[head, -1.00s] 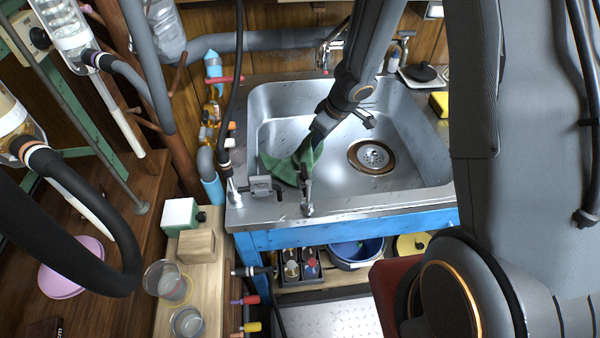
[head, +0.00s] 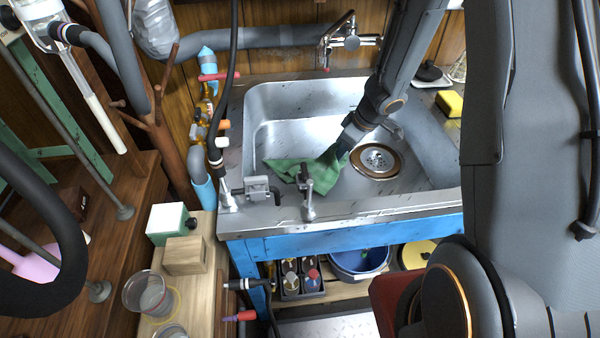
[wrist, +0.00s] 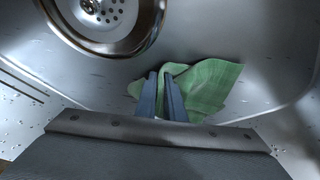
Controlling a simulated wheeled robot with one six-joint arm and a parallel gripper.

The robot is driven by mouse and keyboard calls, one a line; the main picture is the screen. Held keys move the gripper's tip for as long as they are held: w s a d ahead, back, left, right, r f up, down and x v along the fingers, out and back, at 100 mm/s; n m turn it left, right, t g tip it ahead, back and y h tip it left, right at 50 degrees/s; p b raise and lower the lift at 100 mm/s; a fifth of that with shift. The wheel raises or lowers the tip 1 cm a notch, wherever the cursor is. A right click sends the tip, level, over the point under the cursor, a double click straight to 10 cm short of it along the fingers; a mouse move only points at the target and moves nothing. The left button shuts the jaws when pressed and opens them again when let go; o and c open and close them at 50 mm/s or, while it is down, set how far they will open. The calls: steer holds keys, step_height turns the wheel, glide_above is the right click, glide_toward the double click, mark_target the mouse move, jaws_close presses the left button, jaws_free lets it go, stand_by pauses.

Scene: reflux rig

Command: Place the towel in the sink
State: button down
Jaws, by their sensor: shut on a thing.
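The green towel (head: 308,172) lies spread in the front left part of the steel sink (head: 290,104), left of the round drain (head: 376,161). My gripper (head: 341,152) reaches down into the sink at the towel's right end. In the wrist view the two fingers of my gripper (wrist: 163,76) are close together on an edge of the towel (wrist: 208,86). The rest of the towel spreads to the right on the sink floor. The drain (wrist: 105,15) shows at the top left there.
A tap (head: 345,42) stands behind the sink, and a yellow sponge (head: 449,103) lies on its right side. A small clamp (head: 262,190) and a metal fitting (head: 307,197) stand at the front rim. Pipes and a hose rise at the left.

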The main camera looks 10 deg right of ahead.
steer(key=c, duration=1.6)
jaws_free()
steer(key=shift+o, duration=0.2)
steer(key=shift+r, duration=0.15)
steer(key=d+r+p, duration=0.4)
steer(key=r+p, duration=0.6)
steer(key=p, duration=0.9)
steer(key=shift+w, duration=0.35)
steer(key=shift+f, duration=0.1)
